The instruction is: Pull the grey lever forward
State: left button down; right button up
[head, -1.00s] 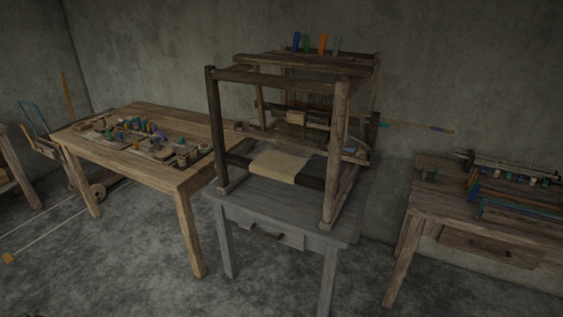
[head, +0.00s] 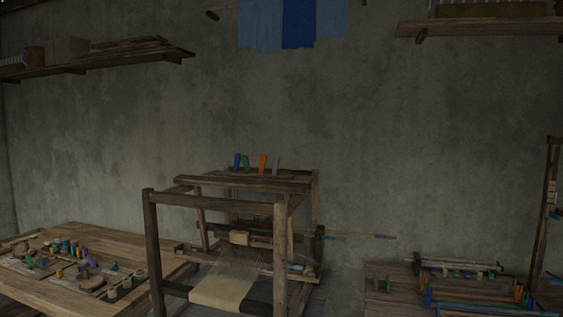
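The wooden handloom (head: 215,205) stands at the lower middle of the head view. Upright coloured levers stand in a row on its top: blue (head: 237,162), green (head: 246,163), orange (head: 262,164) and grey (head: 276,164). The grey lever is the rightmost and looks nearly upright. Nothing touches it. Cream cloth (head: 222,290) and warp threads show inside the loom frame. Neither of my grippers is in view.
A wooden table with spools and small parts (head: 150,245) stands at the left. Another table (head: 385,305) at the right bears rods and coloured pieces. A thin rod (head: 355,236) sticks out from the loom's right side. Shelves (head: 110,58) hang on the wall above.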

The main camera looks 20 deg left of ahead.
aim_at(276, 157)
jog(key=i+l+u, duration=0.25)
jog(key=i+l, duration=0.4)
jog(key=i, duration=0.25)
jog(key=i+l+u, duration=0.2)
jog(key=i+l, duration=0.6)
jog(key=i+l+u, duration=0.25)
jog(key=i+l, duration=0.5)
jog(key=l, duration=0.15)
